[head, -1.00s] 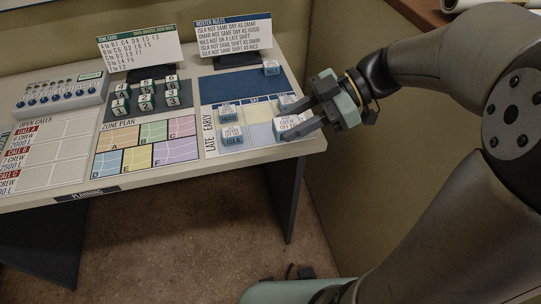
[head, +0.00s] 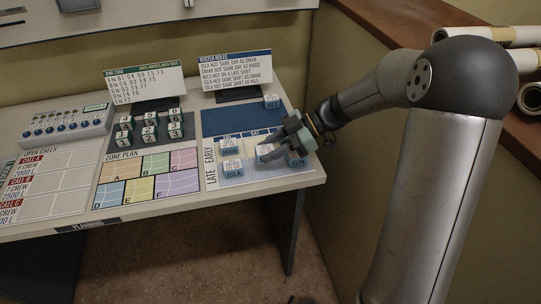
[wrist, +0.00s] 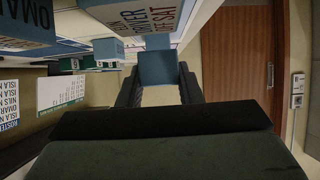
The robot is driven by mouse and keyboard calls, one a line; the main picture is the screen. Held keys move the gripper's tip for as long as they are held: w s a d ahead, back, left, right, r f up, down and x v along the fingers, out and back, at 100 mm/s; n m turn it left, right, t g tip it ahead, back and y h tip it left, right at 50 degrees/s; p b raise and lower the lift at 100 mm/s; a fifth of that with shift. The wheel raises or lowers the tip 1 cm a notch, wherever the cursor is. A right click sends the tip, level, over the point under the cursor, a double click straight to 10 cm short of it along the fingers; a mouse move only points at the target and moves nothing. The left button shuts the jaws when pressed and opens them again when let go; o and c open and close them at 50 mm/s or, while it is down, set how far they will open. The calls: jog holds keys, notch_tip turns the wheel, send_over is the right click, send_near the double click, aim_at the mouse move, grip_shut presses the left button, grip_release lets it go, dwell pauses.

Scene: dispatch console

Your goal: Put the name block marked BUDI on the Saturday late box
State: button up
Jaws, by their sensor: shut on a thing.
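My gripper (head: 264,151) is shut on a blue block with a white top (head: 265,150), in the middle column of the roster board. Its name is too small to read in the head view. In the wrist view its plain blue side (wrist: 158,68) shows between the fingers. It seems held a little above the board around the Saturday late box (head: 264,172); I cannot tell if it touches. ELIN (head: 297,161) stands in the late row just right of it, and ISLA (head: 233,172) just left.
Another block (head: 229,145) stands in the early row at left. The OMAR block (wrist: 22,22) is close by in the wrist view. NILS (head: 271,102) sits on the dark blue strip. Roster rules card (head: 234,70) stands behind. A wall lies right of the desk.

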notch_tip(320, 180, down, 3)
jog(key=shift+w+f, duration=0.15)
jog(key=shift+f, duration=0.05)
jog(key=shift+f+b, duration=0.2)
jog(key=shift+b, duration=0.1)
jog(key=o, duration=1)
jog(key=shift+r, duration=0.1)
jog(key=shift+c, duration=0.2)
jog(key=shift+r, duration=0.1)
jog(key=shift+r+p, duration=0.25)
jog(key=shift+p, duration=0.3)
jog(key=b+v, duration=0.1)
jog(key=v, duration=0.6)
jog(key=shift+d+f, duration=0.1)
jog(key=shift+d, duration=0.1)
